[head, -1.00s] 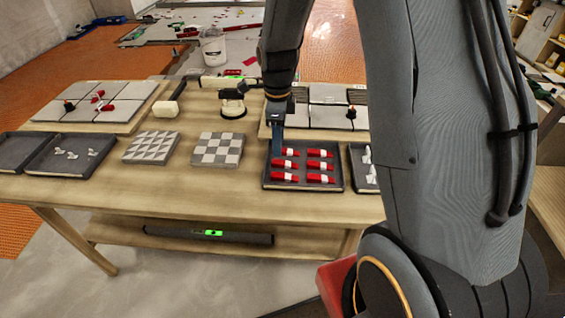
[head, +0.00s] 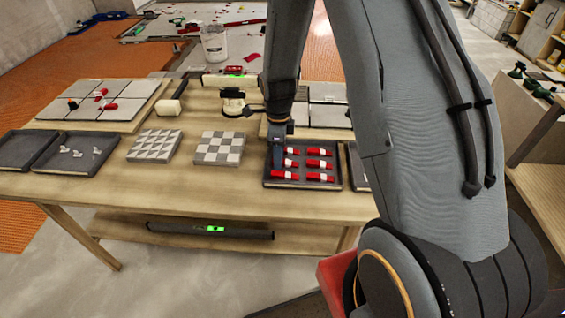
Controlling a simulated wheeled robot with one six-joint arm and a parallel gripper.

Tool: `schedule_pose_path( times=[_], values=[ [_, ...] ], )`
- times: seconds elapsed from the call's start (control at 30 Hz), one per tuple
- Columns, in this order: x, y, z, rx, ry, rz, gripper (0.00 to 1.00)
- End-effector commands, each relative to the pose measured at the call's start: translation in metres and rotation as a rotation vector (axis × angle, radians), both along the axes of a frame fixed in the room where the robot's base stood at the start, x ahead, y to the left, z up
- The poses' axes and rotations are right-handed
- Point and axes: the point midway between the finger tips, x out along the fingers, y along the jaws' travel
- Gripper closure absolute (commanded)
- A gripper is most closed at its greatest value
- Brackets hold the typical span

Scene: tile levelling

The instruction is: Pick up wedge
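Several red wedges with white parts lie in two columns in a dark tray (head: 308,187) at the right of the table. The right column's middle wedge (head: 320,165) and the left column's front wedge (head: 284,175) show clearly. My gripper (head: 278,160) points down at the tray's left side, beside the left column's back wedge (head: 292,151). Its fingers are small and seen edge-on, so I cannot tell whether they are open or touch a wedge.
Patterned tiles (head: 219,148) lie left of the tray. Another dark tray (head: 75,153) holds small white pieces. A tiled board (head: 95,100) with red wedges stands at the back left. A white-headed mallet (head: 169,107) lies behind the patterned tiles.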

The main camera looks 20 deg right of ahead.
Motion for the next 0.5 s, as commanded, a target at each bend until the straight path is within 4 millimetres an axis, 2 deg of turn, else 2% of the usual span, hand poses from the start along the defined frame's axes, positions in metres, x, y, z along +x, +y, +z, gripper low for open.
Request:
schedule_pose_path(
  times=[0.03,0.23,0.5],
  values=[
    [0.0,0.0,0.0001,0.0,0.0,0.0,0.68],
    [-0.0001,0.0,0.0002,0.0,0.0,0.0,1.0],
    [0.0,0.0,0.0007,0.0,0.0,0.0,1.0]
  ],
)
